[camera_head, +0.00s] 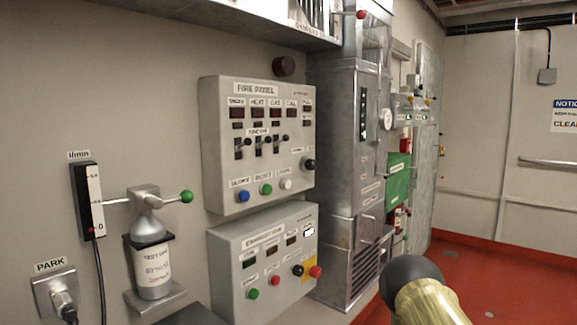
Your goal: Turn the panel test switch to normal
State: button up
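The grey fire panel (258,145) is mounted on the wall left of centre. A black rotary knob (308,164) sits at its right edge, with a small label above it. It may be the panel test switch, but the label is too small to read and I cannot tell the knob's setting. A second grey panel (225,262) below carries another black knob (297,270), whose label I also cannot read. My gripper is not in view. A gold part with a dark rounded end at the bottom right seems to be my arm, clear of both panels.
A tall metal cabinet (345,150) stands just right of the panels. A bottle (152,270) on a bracket and a green-tipped lever (186,197) stick out at the left. A red knob (361,14) protrudes above. Red floor (480,275) is open at the right.

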aim_at(310, 164)
jog(key=i, duration=0.85)
jog(key=z, duration=0.25)
